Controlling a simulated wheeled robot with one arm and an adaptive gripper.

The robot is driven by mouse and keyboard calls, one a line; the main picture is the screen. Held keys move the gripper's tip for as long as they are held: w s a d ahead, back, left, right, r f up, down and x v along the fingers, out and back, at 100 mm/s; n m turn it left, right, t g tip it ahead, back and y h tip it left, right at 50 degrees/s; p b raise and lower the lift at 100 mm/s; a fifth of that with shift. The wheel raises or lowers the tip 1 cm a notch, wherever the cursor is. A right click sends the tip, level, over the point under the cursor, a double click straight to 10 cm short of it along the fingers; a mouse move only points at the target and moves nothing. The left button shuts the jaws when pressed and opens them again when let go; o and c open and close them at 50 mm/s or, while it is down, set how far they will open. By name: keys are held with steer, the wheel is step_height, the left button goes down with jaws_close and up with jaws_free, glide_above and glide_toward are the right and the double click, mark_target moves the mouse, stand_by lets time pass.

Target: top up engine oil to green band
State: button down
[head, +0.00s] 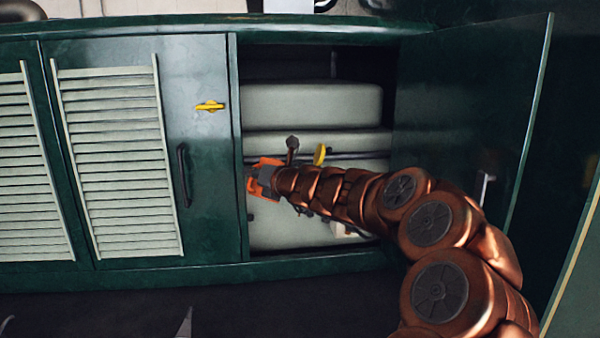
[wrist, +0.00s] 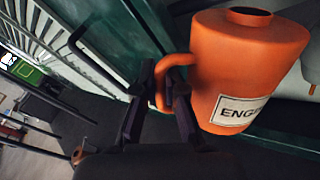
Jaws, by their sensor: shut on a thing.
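An orange can (wrist: 245,65) with a white label starting "ENG" fills the right of the wrist view, and it looks tilted there. Its top has a dark round opening. My gripper (wrist: 168,88) is shut on the can's side handle. In the head view, orange parts of the can (head: 262,175) show at the end of my arm, in front of the open cabinet. The pale green engine casing (head: 310,105) sits inside the cabinet. A yellow handle (head: 320,153) and a dark capped knob (head: 292,143) stand out just above my arm. I cannot make out a green band.
The open green door (head: 470,120) stands on the right, close to my arm. A closed louvred door (head: 205,150) with a yellow latch (head: 209,106) and a black pull handle (head: 184,175) is on the left. The dark floor (head: 250,305) in front is mostly clear.

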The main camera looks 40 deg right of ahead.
steer(key=shift+d+r+m+p, duration=0.2)
steer(key=shift+r+m+p, duration=0.45)
steer(key=shift+p, duration=1.5)
steer(key=shift+d+r+m+p, duration=0.25)
steer(key=shift+r+p, duration=0.8)
steer(key=shift+p, duration=1.05)
stand_by(0.7)
stand_by(0.5)
steer(key=shift+d+r, duration=0.15)
steer(key=shift+r, duration=0.1)
steer(key=shift+w+d+r+m+y, duration=0.1)
steer(key=shift+r+m+y, duration=0.2)
steer(key=shift+r+m, duration=0.15)
steer(key=shift+r, duration=0.1)
stand_by(0.8)
stand_by(0.4)
steer(key=shift+a+f+n+b, duration=0.25)
steer(key=shift+f+b, duration=0.2)
steer(key=shift+b, duration=0.25)
